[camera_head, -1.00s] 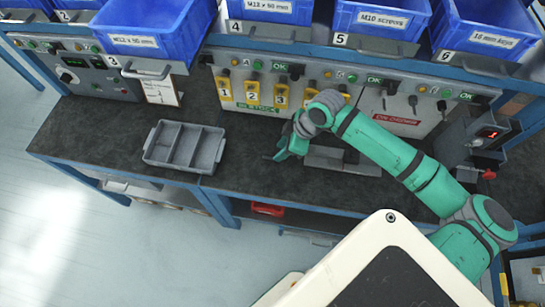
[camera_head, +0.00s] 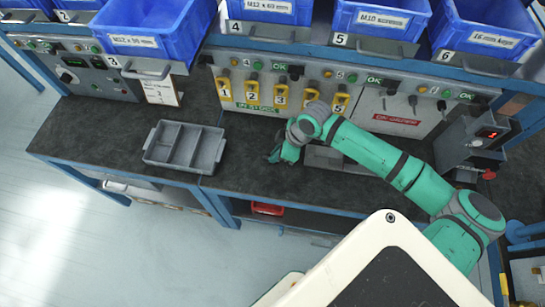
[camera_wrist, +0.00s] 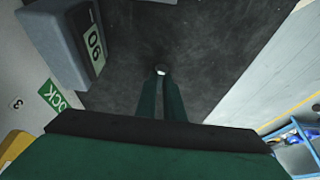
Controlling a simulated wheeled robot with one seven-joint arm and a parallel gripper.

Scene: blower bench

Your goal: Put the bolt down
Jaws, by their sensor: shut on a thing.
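My gripper (camera_head: 272,158) is low over the dark bench top (camera_head: 250,180), to the right of the grey tray. In the wrist view my gripper's two green fingers (camera_wrist: 160,92) are close together, shut on the bolt. A small pale end of the bolt (camera_wrist: 161,70) shows between the fingertips. The rest of the bolt is hidden by the fingers. In the head view the bolt is too small to make out. I cannot tell whether it touches the bench.
A grey divided tray (camera_head: 184,146) stands left of my gripper, with bare bench between. A grey block marked 06 (camera_wrist: 62,40) stands near the fingers in the wrist view. Blue bins (camera_head: 155,25) and a numbered panel (camera_head: 270,90) line the back.

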